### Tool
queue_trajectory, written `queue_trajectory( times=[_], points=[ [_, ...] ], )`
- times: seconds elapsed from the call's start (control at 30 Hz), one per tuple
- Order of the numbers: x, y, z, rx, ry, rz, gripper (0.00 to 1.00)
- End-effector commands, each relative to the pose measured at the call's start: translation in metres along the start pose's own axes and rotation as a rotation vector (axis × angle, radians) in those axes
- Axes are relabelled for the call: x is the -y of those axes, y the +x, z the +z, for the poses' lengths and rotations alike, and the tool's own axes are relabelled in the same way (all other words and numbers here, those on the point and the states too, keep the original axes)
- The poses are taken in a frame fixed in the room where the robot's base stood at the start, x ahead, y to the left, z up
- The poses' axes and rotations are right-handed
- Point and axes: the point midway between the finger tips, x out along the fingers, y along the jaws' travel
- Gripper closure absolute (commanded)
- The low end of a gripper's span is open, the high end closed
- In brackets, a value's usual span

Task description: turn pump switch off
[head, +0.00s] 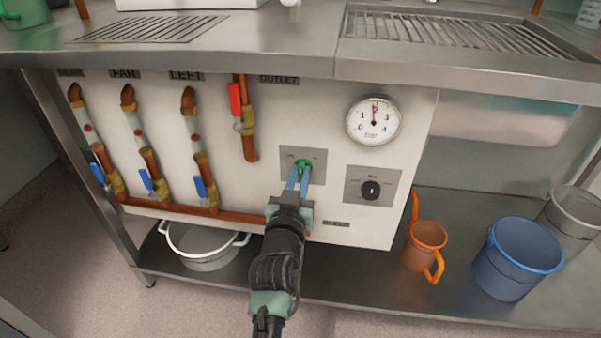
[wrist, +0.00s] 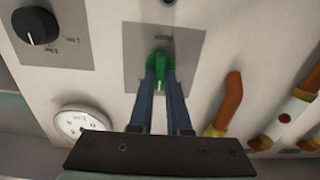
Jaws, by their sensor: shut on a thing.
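The pump switch (head: 303,165) is a green knob on a grey plate on the white panel, left of the black dial. My gripper (head: 299,178) reaches up to it from the front, and its two blue-grey fingers are shut on the green knob. In the wrist view the pump switch (wrist: 160,64) sits between the fingertips of my gripper (wrist: 160,76). The fingers cover part of the knob, and the lettering on its plate is too small to read.
A black dial (head: 371,190) and a round gauge (head: 373,122) are right of the switch. A red-handled valve (head: 237,100) and several blue-handled valves are left. An orange jug (head: 426,246), a blue bucket (head: 516,258) and a white basin (head: 203,245) stand on the lower shelf.

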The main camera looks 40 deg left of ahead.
Motion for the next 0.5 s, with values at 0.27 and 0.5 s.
queue_trajectory(
  times=[0.27,0.5],
  points=[
    [0.0013,-0.0003,-0.0001,0.001,-0.263,0.0,1.0],
    [0.0028,-0.0003,0.0008,0.001,-0.479,-0.001,1.0]
  ],
)
